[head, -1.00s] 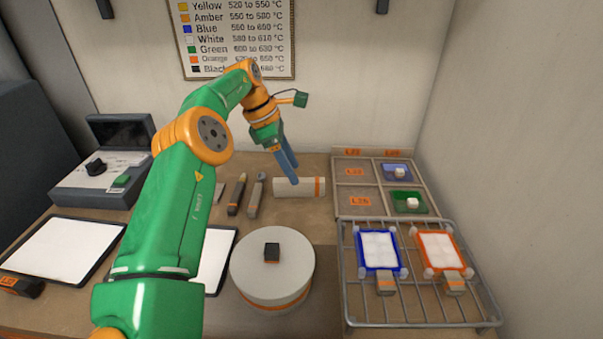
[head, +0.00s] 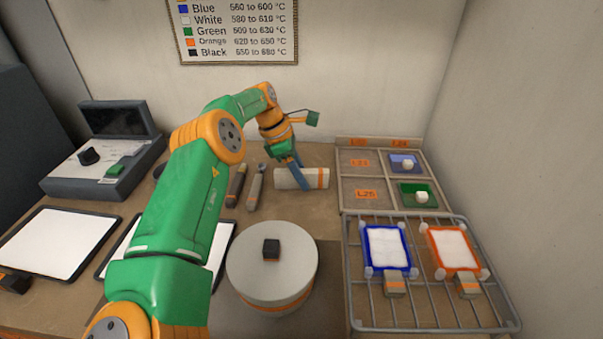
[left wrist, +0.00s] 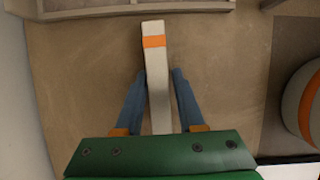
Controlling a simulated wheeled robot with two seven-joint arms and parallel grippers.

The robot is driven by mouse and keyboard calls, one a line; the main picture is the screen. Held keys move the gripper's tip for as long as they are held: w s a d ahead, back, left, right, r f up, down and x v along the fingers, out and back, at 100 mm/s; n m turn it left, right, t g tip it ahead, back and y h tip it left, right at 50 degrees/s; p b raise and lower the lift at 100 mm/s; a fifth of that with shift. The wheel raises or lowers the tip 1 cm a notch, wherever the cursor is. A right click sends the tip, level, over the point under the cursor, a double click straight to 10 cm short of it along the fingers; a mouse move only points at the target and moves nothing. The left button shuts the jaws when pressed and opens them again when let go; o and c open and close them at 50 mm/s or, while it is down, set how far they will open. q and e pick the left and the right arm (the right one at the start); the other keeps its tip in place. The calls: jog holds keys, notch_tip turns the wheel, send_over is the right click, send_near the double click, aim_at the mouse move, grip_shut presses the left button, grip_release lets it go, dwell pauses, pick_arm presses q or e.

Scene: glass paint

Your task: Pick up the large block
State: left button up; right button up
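The large block is a long pale block (head: 312,179) with an orange band, lying flat on the bench behind the round drum. In the left wrist view the block (left wrist: 157,85) runs lengthwise between the two blue fingers. My left gripper (head: 300,190) is lowered over the block's left part. In the left wrist view its fingers (left wrist: 159,74) are apart, one on each side; the left fingertip is very close to the block and a narrow gap shows at the right one. Firm contact cannot be told. My right gripper is out of view.
Tools (head: 255,187) lie left of the block. A round drum (head: 272,283) with a black knob stands in front. A compartment tray (head: 382,182) and a wire rack (head: 425,308) with two framed tiles stand to the right. A control box (head: 105,170) is at left.

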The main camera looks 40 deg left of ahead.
aim_at(305, 171)
pick_arm(q)
grip_shut()
jog(key=shift+w+r, duration=0.1)
jog(key=shift+r, duration=0.2)
notch_tip(305, 171, up, 2)
jog(key=shift+r+b, duration=0.2)
jog(key=shift+b, duration=0.2)
jog(key=s+d+r+b, duration=0.1)
jog(key=s+d+r, duration=0.1)
jog(key=s+r, duration=0.4)
jog(key=s+d+r+b, duration=0.2)
jog(key=s+r, duration=0.5)
jog(key=shift+s+d, duration=0.15)
jog(key=shift+d, duration=0.15)
